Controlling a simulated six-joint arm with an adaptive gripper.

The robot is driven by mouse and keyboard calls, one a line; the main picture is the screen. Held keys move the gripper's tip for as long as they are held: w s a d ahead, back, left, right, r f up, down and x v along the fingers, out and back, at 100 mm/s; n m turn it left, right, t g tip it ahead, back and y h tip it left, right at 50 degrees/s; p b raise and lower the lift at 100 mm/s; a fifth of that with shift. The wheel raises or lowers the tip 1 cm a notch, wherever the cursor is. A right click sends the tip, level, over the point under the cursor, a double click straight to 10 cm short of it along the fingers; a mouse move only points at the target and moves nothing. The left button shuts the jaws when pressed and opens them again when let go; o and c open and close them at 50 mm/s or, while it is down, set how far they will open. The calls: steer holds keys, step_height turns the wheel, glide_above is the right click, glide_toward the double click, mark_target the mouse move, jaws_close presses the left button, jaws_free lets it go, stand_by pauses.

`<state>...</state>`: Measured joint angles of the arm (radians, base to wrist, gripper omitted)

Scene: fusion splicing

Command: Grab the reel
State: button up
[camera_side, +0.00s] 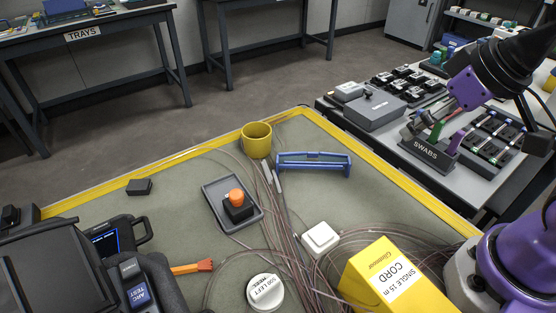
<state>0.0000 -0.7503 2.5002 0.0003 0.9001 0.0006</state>
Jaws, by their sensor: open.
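A white round item (265,292) with printed lettering, part of which seems to read "LEFT", lies on the green mat at the bottom centre. It may be the reel, but I cannot be sure. A yellow hollow cylinder (257,141) stands at the mat's far edge. My gripper (454,104) is at the upper right, above the SWABS holder and far from both. It is open, with nothing seen in it. Its fingertips are small and hard to make out.
The mat (180,215) has a yellow edge. Thin cables cross its middle. A yellow CORD box (381,280), white square block (320,240), grey tray (218,188) and blue holder (313,163) stand around them. A black machine (75,268) fills the lower left. The SWABS holder (428,151) stands right.

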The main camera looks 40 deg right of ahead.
steer(key=o, duration=0.3)
steer(key=shift+o, duration=0.2)
steer(key=g, duration=0.6)
glide_above(265, 286)
steer(key=shift+n, duration=0.4)
step_height(265, 286, down, 11)
steer(key=shift+s+d+r, duration=0.1)
steer(key=shift+s+d, duration=0.05)
steer(key=shift+f, duration=3.15)
